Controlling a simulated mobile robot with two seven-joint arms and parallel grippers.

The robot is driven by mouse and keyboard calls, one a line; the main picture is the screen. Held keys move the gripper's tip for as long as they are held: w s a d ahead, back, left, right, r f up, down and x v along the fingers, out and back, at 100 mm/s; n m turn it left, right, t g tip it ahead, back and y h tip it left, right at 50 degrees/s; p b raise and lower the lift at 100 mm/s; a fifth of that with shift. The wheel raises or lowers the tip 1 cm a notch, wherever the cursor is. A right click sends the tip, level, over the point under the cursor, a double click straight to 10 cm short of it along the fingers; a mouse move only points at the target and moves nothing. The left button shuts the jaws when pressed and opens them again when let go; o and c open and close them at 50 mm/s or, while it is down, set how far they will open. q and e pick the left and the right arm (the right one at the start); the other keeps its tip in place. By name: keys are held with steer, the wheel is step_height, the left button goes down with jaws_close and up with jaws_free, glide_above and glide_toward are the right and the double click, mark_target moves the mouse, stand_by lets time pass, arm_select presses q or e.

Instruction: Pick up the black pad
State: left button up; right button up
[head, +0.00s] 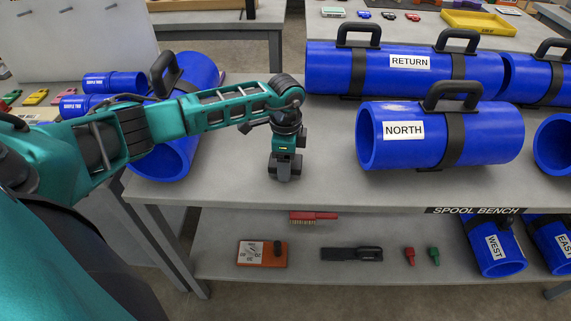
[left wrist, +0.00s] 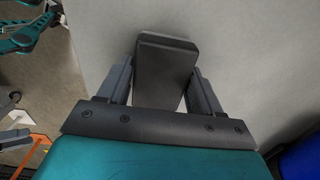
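The black pad (left wrist: 164,75) is a dark block between the two fingers of my left gripper (left wrist: 164,82) in the left wrist view. It sits slightly turned relative to the fingers. The fingertips lie close against both of its sides, but I cannot tell whether they press on it. In the head view my left gripper (head: 285,168) points down at the grey bench top, left of the NORTH spool, and largely hides the pad. Whether the pad rests on the bench or is just clear of it does not show. My right gripper is not in view.
The blue NORTH spool (head: 475,136) lies right of the gripper, with the RETURN spool (head: 325,69) behind. Another blue spool (head: 199,75) lies left, partly behind my arm. The lower shelf (head: 216,262) holds a red brush (head: 313,215), an orange plate (head: 262,260) and a black tool (head: 345,254).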

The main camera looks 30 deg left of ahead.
arm_select(q)
steer(key=c, duration=0.5)
steer(key=shift+r, duration=0.1)
steer(key=shift+c, duration=0.2)
step_height(320, 180, up, 20)
steer(key=shift+p, duration=0.35)
steer(key=o, duration=0.5)
steer(key=c, duration=0.4)
